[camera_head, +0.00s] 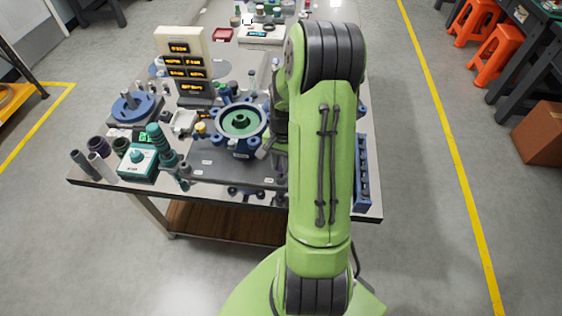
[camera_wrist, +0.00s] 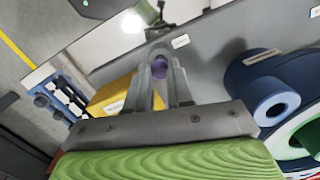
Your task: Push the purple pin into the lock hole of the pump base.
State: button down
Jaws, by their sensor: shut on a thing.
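The purple pin (camera_wrist: 159,70) shows between the fingertips of my gripper (camera_wrist: 160,66) in the wrist view; the fingers are shut on it. The pump base (camera_head: 239,122) is a blue ring with lugs and a green inside, on the table left of my arm. In the wrist view its blue lug (camera_wrist: 275,108) with a round opening is to the right, apart from the pin. I cannot tell which opening is the lock hole. In the head view my arm hides most of the gripper and the pin.
A yellow labelled block (camera_wrist: 112,95) is close left of the fingers in the wrist view. A blue rack (camera_head: 362,175) stands right of my arm. A display tower (camera_head: 184,65) and a teal-topped box (camera_head: 138,162) stand left. A dark grey plate (camera_head: 225,170) lies in front of the pump base.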

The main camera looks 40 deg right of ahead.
jog(key=c, duration=0.9)
grip_release()
jog(key=shift+r+p, duration=2.1)
jog(key=shift+r, duration=0.45)
jog(key=shift+f, duration=0.1)
